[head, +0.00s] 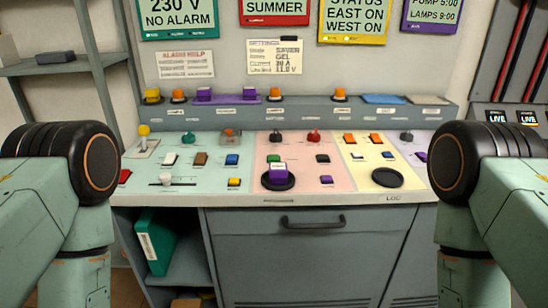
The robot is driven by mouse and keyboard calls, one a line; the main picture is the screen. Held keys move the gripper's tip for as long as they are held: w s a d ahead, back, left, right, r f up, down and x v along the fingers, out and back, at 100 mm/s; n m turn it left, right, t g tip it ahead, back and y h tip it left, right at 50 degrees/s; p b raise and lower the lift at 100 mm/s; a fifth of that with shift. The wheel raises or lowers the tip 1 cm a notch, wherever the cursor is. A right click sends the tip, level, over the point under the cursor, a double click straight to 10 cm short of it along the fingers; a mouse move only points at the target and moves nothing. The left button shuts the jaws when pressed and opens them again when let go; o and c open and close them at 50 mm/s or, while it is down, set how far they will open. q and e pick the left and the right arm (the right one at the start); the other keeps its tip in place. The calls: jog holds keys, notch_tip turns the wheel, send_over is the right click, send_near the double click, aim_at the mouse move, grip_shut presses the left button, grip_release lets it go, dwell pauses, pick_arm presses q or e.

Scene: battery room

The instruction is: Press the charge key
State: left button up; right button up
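A sloped control console (300,197) stands in front of me in the head view, with many coloured keys and knobs. The key labels are too small to read, so I cannot tell which one is the charge key. The middle pink panel has a large purple key (278,170) on a black round base, and a small purple key (326,180). Neither gripper is in view; only my arm links show at both sides.
A yellow-topped lever (144,131), a white slider (165,181) and a red knob (313,136) rise from the console. A raised back ledge (300,115) carries several lamps. A drawer handle (313,222) sticks out below the front edge. The space above the console is free.

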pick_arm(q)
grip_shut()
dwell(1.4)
